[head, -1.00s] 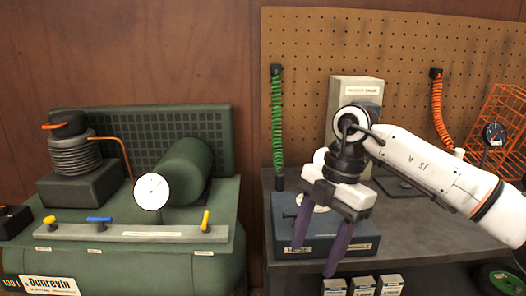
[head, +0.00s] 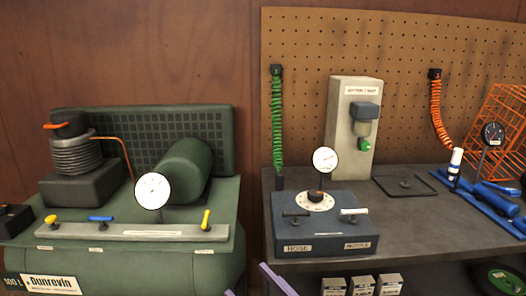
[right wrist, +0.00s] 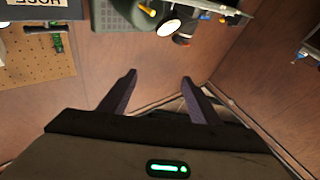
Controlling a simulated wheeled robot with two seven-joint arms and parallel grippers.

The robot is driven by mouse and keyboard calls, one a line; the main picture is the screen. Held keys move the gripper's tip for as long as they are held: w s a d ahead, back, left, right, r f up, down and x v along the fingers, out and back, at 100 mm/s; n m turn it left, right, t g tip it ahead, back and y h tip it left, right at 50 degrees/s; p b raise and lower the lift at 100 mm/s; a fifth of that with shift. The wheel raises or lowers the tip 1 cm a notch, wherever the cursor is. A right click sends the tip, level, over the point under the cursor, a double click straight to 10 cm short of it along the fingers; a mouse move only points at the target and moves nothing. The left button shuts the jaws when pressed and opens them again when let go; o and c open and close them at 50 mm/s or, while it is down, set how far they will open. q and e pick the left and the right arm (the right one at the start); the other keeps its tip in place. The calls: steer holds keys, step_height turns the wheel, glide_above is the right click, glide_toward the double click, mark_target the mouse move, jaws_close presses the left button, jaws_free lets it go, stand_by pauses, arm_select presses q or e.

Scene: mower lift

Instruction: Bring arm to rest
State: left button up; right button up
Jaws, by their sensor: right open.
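My right gripper (head: 247,280) shows only as two purple fingertips at the bottom edge of the head view, below and in front of the workbench. In the right wrist view, my right gripper (right wrist: 160,77) has its two dark purple fingers apart with nothing between them. The rest of the right arm is out of the head view. My left gripper is in neither view.
A green compressor (head: 225,255) stands at the left. The grey workbench (head: 420,240) at the right bears a blue hose box (head: 325,243), a beige dispenser (head: 345,140) and blue tools (head: 490,197). Small boxes (head: 362,287) sit under it.

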steer(key=s+d+f+m+h, duration=0.3)
steer(key=d+f+m+h, duration=0.4)
steer(key=f, duration=0.5)
steer(key=s+d+f+g+h, duration=0.2)
steer(key=s+d+f, duration=0.3)
steer(key=s+f, duration=0.4)
steer(key=s+d+f+m+g+h, duration=0.1)
steer(key=s+d+f+g+h, duration=0.2)
steer(key=s+f, duration=0.5)
steer(key=shift+s+d+f+g, duration=0.4)
steer(key=shift+d+g, duration=0.5)
steer(key=shift+d, duration=0.3)
